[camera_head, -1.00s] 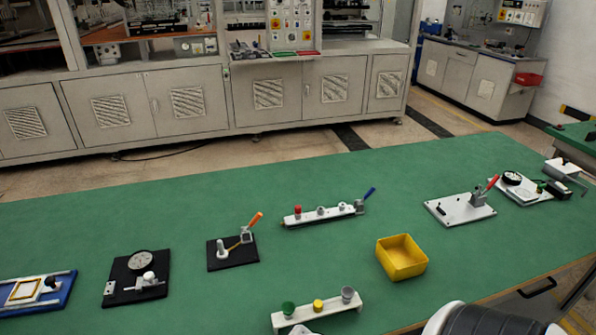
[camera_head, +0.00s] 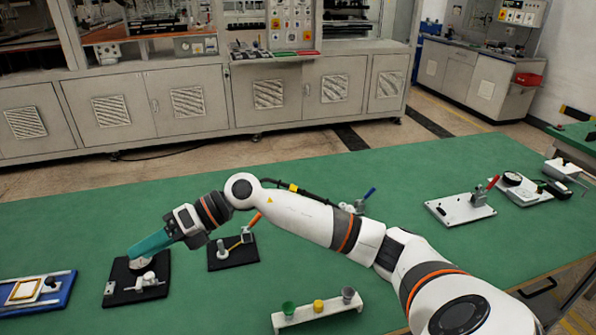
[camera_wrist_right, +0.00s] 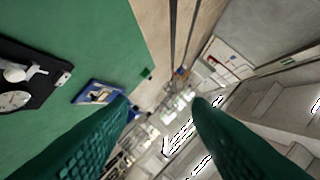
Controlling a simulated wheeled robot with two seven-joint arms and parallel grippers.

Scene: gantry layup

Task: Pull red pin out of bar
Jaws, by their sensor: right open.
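The white bar with the red pin is mostly hidden behind my right arm in the head view. Only its right end with the clamp and blue lever (camera_head: 368,195) shows above the arm. The red pin itself cannot be seen in either current view. My right gripper (camera_head: 138,251) has teal fingers and is above the black plate with the dial, far left of the bar. In the wrist view its two fingers (camera_wrist_right: 161,101) stand apart with nothing between them. My left gripper is in neither view.
A black plate with an orange-handled clamp (camera_head: 222,264) stands under my forearm. A blue tray (camera_head: 62,296) is at far left, a white stand with coloured cups (camera_head: 335,311) in front, and a white plate with a red lever (camera_head: 459,210) at right.

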